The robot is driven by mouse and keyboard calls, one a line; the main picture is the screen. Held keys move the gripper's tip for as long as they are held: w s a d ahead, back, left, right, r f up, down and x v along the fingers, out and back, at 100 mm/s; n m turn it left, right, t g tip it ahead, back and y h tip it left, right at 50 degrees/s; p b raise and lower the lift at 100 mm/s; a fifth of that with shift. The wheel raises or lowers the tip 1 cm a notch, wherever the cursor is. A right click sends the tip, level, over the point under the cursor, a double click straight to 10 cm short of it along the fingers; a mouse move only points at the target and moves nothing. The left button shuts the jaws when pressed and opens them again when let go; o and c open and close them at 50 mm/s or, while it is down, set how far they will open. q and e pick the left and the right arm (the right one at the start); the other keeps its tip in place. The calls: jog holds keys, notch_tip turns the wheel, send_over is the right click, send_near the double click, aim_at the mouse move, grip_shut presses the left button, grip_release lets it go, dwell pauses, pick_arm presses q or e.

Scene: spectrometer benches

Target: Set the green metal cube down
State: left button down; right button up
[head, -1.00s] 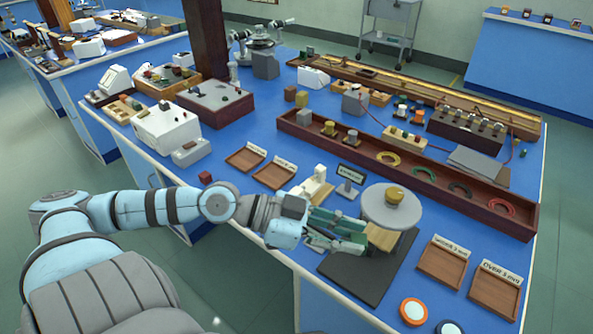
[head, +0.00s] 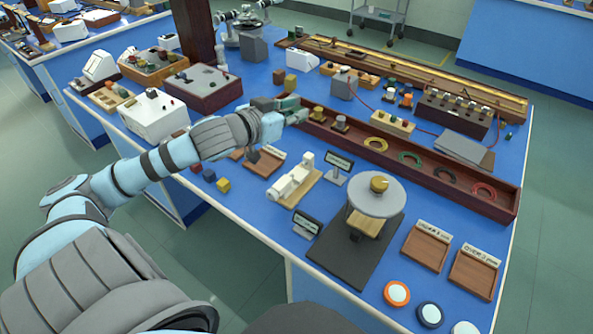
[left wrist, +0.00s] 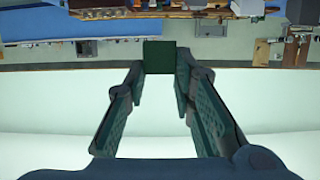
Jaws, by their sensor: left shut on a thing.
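The green metal cube (left wrist: 160,56) is dark green in the left wrist view and sits between the tips of my left gripper (left wrist: 162,76). The fingers are shut on its two sides. In the head view my left gripper (head: 298,109) reaches over the bench at the left end of the long dark-red tray (head: 430,174). The cube cannot be clearly told from the greenish fingers there. My right gripper is not in view.
A round grey plate (head: 365,203) with a brass knob stands on a dark mat (head: 335,250). A white instrument (head: 292,180) is left of it. Labelled wooden trays (head: 427,252) lie at the right. Small red, blue and yellow cubes (head: 223,185) lie near the front edge.

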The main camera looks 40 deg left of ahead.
pick_arm(q)
jog(key=b, duration=0.6)
send_near(303, 163)
jog(key=x, duration=0.5)
jog(key=shift+w+f, duration=0.15)
jog(key=c, duration=1.3)
grip_release()
jog(key=shift+c, duration=0.2)
jog(key=p+v, duration=0.9)
jog(key=v, duration=0.3)
